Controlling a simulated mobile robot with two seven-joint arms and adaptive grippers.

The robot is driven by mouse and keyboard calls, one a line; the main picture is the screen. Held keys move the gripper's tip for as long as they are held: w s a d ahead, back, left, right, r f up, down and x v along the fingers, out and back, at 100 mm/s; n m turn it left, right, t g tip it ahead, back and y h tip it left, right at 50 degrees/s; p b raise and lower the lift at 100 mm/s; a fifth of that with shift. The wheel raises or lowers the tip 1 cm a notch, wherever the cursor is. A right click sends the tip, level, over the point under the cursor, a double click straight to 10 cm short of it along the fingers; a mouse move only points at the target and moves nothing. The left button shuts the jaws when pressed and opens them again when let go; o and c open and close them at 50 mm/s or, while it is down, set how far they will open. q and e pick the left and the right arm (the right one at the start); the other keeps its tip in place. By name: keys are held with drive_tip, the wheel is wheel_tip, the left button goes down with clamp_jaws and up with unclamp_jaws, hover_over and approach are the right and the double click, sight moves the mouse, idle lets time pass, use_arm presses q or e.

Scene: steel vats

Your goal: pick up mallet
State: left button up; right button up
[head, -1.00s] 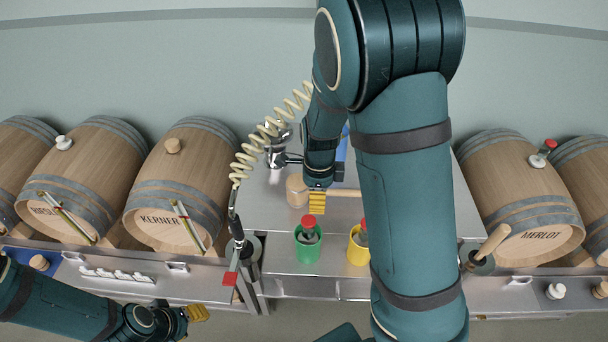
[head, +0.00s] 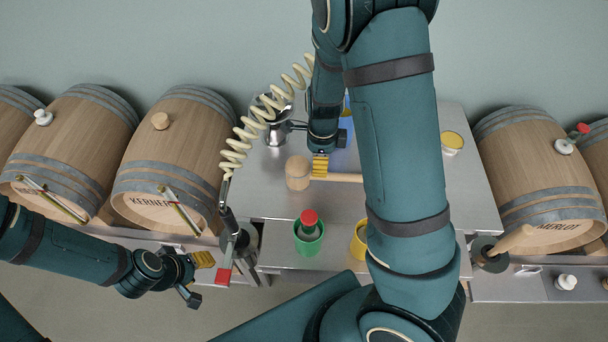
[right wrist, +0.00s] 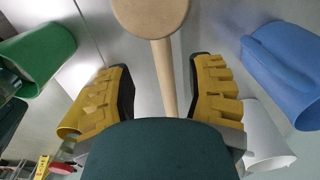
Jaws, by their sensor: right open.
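The wooden mallet lies on the steel table, its round head (head: 297,173) at the left and its handle (head: 345,178) running right, partly hidden by my right arm. In the right wrist view the mallet head (right wrist: 150,14) is at the top and the handle (right wrist: 164,75) runs down between the fingers. My right gripper (head: 320,166) is at the handle close to the head; its yellow fingers (right wrist: 166,88) are open, one on each side of the handle with a gap. My left gripper (head: 198,275) is at the lower left, away from the mallet; its finger opening is unclear.
A green cup (head: 309,240) with a red-topped item and a yellow cup (head: 359,240) stand in front of the mallet. A blue pitcher (right wrist: 285,65) and a white cup (right wrist: 266,140) are near the right gripper. A coiled hose (head: 250,130) hangs left. Barrels (head: 178,150) flank the table.

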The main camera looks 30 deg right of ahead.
sight(335, 177)
wheel_tip(335, 177, down, 8)
drive_tip(key=shift+w+r+b, duration=0.1)
drive_tip(key=shift+r+b, duration=0.05)
drive_tip(key=shift+b, duration=0.4)
clamp_jaws()
drive_tip(key=shift+r, duration=0.1)
